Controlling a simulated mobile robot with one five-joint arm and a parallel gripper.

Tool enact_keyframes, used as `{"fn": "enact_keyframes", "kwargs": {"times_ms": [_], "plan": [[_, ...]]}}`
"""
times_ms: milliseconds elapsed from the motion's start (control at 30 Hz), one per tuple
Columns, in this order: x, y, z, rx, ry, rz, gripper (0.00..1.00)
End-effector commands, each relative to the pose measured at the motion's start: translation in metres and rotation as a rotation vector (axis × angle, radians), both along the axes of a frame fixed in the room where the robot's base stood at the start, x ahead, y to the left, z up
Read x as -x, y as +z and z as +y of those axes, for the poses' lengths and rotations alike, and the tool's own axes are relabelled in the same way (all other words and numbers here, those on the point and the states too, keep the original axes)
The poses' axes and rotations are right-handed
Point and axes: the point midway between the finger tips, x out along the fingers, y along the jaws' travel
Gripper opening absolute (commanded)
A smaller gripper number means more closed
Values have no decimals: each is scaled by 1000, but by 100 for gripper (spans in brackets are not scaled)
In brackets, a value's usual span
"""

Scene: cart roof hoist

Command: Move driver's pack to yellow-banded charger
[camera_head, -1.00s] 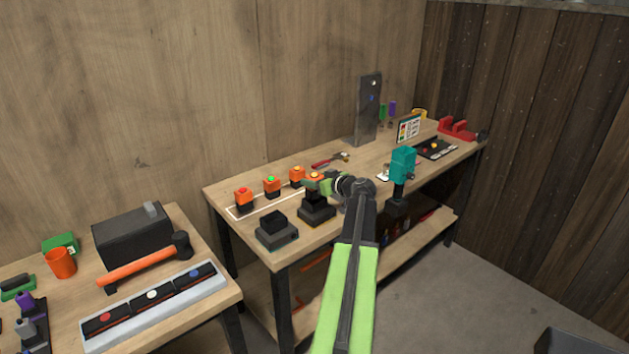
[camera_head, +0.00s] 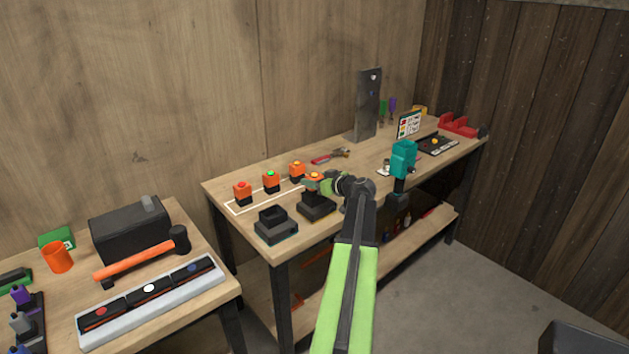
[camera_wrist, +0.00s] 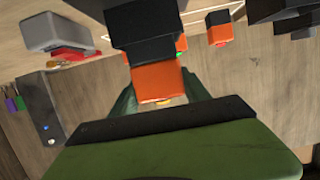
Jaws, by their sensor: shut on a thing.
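My gripper (camera_head: 318,183) is shut on an orange-and-black battery pack with an amber dot. In the wrist view the held pack (camera_wrist: 155,82) sits between the jaws. In the head view the pack is above or at the right black charger (camera_head: 317,207); I cannot tell whether they touch. A second black charger (camera_head: 277,226) stands to its left, with a hollow top. No yellow band is readable on either charger. The teal driver (camera_head: 403,158) stands upright on the bench to the right, its lower part dark.
Behind the chargers stand orange packs with a red dot (camera_head: 242,192), a green dot (camera_head: 271,180) and an amber dot (camera_head: 297,171). A left table carries a hammer (camera_head: 135,262).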

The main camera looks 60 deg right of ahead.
Motion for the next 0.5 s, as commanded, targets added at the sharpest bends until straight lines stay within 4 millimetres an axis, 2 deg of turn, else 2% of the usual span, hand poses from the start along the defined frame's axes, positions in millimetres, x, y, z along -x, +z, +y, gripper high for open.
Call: {"fn": "enact_keyframes", "kwargs": {"times_ms": [500], "plan": [[0, -14, 0, 0, 0, -1, 0]]}}
